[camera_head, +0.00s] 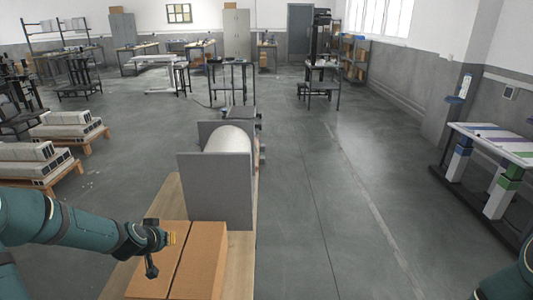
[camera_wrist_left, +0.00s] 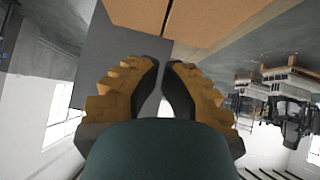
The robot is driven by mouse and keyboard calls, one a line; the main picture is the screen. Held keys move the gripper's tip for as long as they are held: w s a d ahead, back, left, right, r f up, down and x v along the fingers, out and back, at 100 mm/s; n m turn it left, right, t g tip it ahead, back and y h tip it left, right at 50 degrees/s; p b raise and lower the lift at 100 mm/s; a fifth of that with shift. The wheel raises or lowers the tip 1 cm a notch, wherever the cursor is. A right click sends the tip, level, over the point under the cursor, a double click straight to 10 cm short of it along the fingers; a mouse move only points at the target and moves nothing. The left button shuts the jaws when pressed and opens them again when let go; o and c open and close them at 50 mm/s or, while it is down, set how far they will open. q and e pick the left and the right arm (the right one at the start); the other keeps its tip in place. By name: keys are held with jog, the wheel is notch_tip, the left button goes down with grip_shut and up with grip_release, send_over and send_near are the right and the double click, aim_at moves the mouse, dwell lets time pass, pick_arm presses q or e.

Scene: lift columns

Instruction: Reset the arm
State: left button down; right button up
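My left arm comes in from the left in the head view. Its gripper (camera_head: 172,239) is above two brown cardboard boxes that lie side by side on a wooden bench. In the left wrist view, the left gripper (camera_wrist_left: 161,66) has yellow ridged fingers with dark pads. The fingertips come almost together with nothing held between them, so it looks shut. The boxes also show in the wrist view (camera_wrist_left: 215,22), beyond the fingertips. Of my right arm only a teal link shows at the bottom right corner of the head view; its gripper is out of frame.
The cardboard boxes (camera_head: 200,258) rest on the wooden bench (camera_head: 242,262). A grey upright panel (camera_head: 215,190) and a white cylinder (camera_head: 232,140) stand behind them. A white-topped table (camera_head: 500,142) is at right. Pallets (camera_head: 50,178) are at left. The floor right of the bench is clear.

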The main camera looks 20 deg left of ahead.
pick_arm(q)
jog(key=d+f, duration=0.1)
jog(key=d, duration=0.2)
jog(key=d+f+h, duration=0.1)
jog(key=d+f, duration=0.1)
jog(key=d, duration=0.2)
jog(key=d+f+h, duration=0.1)
jog(key=d+f, duration=0.1)
jog(key=d, duration=0.2)
jog(key=shift+w+f+g, duration=0.1)
jog(key=shift+f+g, duration=0.15)
jog(key=shift+g, duration=0.15)
jog(key=s+d+f+m+g+h, duration=0.15)
jog(key=s+d+f, duration=0.25)
jog(key=d, duration=0.5)
jog(key=s+d+f+g+h, duration=0.2)
jog(key=s+d+f, duration=0.15)
jog(key=d, duration=0.65)
jog(key=s+d+f+g, duration=0.3)
jog(key=s+d, duration=0.4)
jog(key=s, duration=0.2)
jog(key=shift+s+f+m, duration=0.25)
jog(key=shift+f+m, duration=0.1)
jog(key=shift+m, duration=0.1)
